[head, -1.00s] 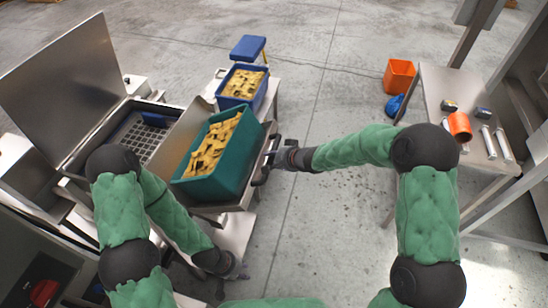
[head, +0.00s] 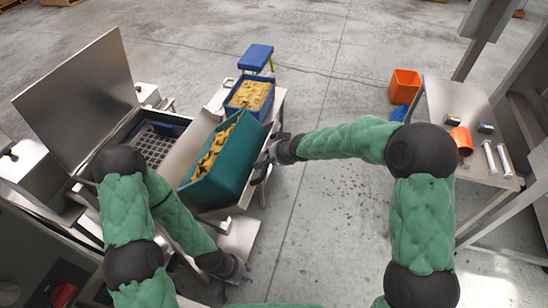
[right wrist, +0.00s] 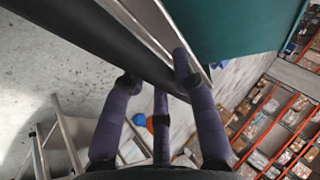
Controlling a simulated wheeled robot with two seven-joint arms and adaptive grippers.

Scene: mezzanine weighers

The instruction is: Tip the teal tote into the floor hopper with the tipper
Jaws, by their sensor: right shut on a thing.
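The teal tote (head: 225,178), holding yellow pieces (head: 213,150), sits in the metal tipper cradle (head: 198,140) and is tilted left toward the hopper. The floor hopper (head: 157,146) has a grid inside, and its metal lid (head: 82,100) stands open. My right gripper (head: 264,164) is at the tipper's right side. In the right wrist view my right gripper (right wrist: 157,82) is shut on a dark bar (right wrist: 115,52) below the tote's teal wall (right wrist: 235,25). My left gripper (head: 236,268) is low beside the tipper's base; its finger opening is unclear.
A blue tote (head: 262,80) with yellow pieces stands behind the teal tote, near a blue stool (head: 255,56). On the right, a metal table (head: 455,100) carries an orange cup (head: 461,139) and small parts. An orange bin (head: 404,86) stands beside it. The middle floor is clear.

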